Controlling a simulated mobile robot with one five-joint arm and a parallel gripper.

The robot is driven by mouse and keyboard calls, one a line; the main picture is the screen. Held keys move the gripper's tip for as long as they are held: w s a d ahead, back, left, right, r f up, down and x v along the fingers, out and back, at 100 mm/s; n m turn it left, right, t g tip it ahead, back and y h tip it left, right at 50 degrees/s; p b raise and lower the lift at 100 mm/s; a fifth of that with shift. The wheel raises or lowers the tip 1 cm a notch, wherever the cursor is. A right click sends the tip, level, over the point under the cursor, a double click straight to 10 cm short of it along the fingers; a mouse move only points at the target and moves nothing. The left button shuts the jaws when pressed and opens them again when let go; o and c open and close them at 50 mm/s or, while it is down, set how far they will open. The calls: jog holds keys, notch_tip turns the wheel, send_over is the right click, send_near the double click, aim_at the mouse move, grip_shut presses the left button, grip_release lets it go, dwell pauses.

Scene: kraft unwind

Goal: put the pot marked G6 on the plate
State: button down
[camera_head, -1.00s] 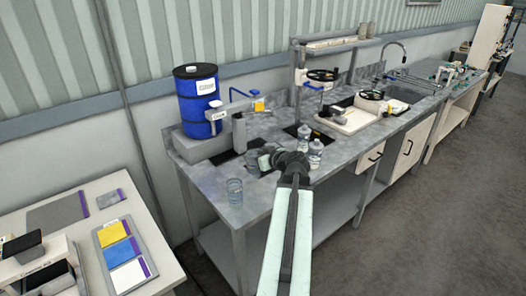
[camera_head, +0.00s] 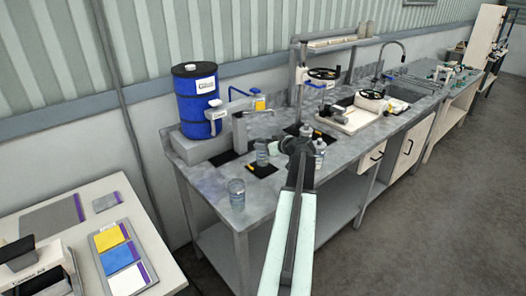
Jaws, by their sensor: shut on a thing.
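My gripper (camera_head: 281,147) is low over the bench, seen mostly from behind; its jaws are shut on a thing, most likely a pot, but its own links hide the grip. A clear pot (camera_head: 262,153) shows right at its left end, at a dark square plate (camera_head: 262,170); I cannot tell whether it is the held one. Another clear pot (camera_head: 236,195) stands near the bench's front left. Clear bottle-like pots, one (camera_head: 320,151) in full and one partly hidden, stand just right of my gripper. No G6 mark is readable on any pot.
A blue drum (camera_head: 197,110) stands on a grey block at the bench's (camera_head: 205,185) left end. A press with a black handwheel (camera_head: 322,74) and a sink lie farther right. A pale table (camera_head: 175,262) with coloured cards is at the lower left.

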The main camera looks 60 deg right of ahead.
notch_tip(320, 180, down, 3)
jog(key=shift+s+r+b, duration=0.1)
jog(key=shift+r+b, duration=0.1)
jog(key=shift+b, duration=0.35)
jog(key=shift+w+a+r, duration=0.2)
jog(key=shift+w+a, duration=0.1)
jog(key=shift+w, duration=0.05)
jog(key=shift+f, duration=0.1)
jog(key=c, duration=0.6)
grip_release()
jog(key=shift+s+d, duration=0.1)
jog(key=shift+r+p, duration=0.3)
jog(key=shift+p, duration=0.1)
jog(key=p+v, duration=0.4)
jog(key=v, duration=0.8)
jog(key=shift+s+d+f, duration=0.1)
jog(key=shift+f, duration=0.05)
